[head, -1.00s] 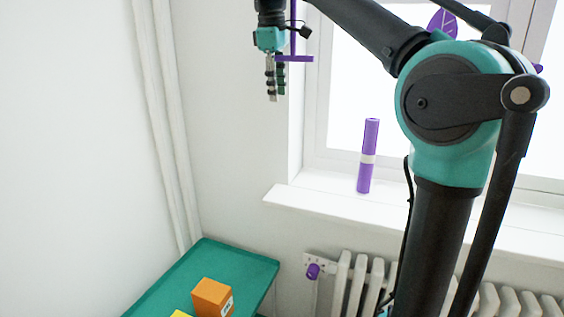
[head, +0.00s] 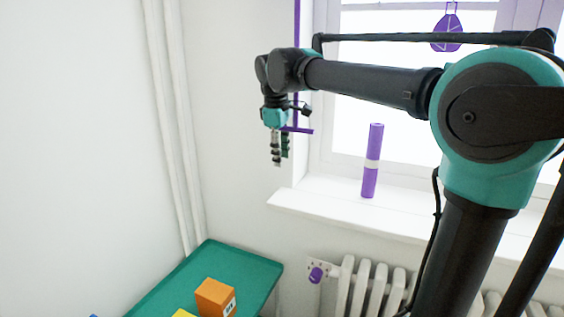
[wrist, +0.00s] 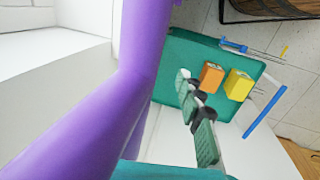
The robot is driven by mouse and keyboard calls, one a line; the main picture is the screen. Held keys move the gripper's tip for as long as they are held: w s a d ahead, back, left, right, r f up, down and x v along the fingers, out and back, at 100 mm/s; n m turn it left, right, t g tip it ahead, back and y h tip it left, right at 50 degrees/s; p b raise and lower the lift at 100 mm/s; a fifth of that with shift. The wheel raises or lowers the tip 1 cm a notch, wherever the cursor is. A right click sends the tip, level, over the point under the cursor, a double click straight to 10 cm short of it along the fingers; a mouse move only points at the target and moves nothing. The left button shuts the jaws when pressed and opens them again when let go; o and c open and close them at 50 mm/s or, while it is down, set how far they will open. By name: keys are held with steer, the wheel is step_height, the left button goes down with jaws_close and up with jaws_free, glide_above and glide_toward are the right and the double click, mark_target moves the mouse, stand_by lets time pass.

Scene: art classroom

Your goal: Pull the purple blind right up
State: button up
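No spread of purple blind is clear in the head view. A thin purple upright strip (head: 297,60) runs down the window's left side and ends in a short purple crossbar (head: 299,130). My gripper (head: 279,162) points down at the left end of the crossbar, with its fingers below that level. In the wrist view a broad purple bar (wrist: 140,70) passes very close to the camera, beside my fingers (wrist: 195,112). I see nothing clearly between the fingertips. Their spacing and any grip on the crossbar are unclear.
A purple cylinder (head: 371,165) stands on the windowsill (head: 330,205). A purple leaf-shaped piece (head: 447,32) hangs at the window. Below are a radiator (head: 365,285) and a green table (head: 255,268) with an orange box (head: 215,297) and a yellow box (wrist: 239,84).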

steer(key=shift+f, duration=1.2)
